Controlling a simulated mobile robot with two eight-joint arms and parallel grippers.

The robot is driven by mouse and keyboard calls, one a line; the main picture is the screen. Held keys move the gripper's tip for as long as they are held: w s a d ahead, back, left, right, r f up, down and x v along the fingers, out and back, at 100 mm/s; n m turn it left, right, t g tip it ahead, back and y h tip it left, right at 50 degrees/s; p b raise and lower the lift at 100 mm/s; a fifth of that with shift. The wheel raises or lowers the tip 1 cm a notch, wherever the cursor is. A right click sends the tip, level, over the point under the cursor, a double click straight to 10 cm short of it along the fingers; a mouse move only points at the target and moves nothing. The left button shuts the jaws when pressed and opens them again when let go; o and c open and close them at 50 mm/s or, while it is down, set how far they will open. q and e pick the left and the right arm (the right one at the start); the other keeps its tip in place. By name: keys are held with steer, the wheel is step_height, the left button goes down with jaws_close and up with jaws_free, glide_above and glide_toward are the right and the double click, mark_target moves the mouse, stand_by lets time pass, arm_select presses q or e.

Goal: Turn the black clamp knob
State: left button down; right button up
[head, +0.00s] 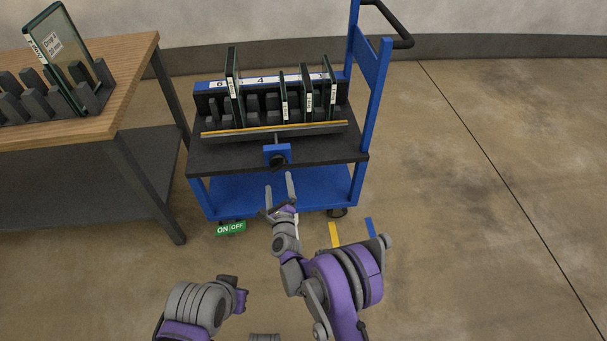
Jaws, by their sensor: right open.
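The black clamp knob (279,163) sits at the front edge of the blue cart's black top, below a blue clamp block (277,152). A thin screw runs from the block up to the long bar in front of the rack. My right gripper (280,180) is open, with its two fingers pointing toward the knob. The fingertips look a little short of it in the picture; I cannot tell the exact gap. No object is between the fingers. My left arm is low in the view, and its gripper (241,296) shows only in part.
The rack (202,97) on the cart holds several upright glass panels. A wooden table (130,62) with another rack and a panel stands at left. A green ON/OFF label (230,228) lies near the cart's base. The floor at right is clear.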

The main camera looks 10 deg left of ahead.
mark_target(278, 169)
steer(key=shift+m+h, duration=0.3)
steer(key=shift+m, duration=0.2)
steer(key=x, duration=0.3)
steer(key=f+b+x, duration=0.1)
steer(key=x, duration=0.6)
steer(key=shift+w+d+f, duration=0.15)
steer(key=shift+w+f, duration=0.05)
steer(key=shift+w, duration=0.05)
steer(key=c, duration=1.1)
steer(key=shift+c, duration=0.2)
steer(key=shift+n+b, duration=0.3)
steer(key=shift+b, duration=0.05)
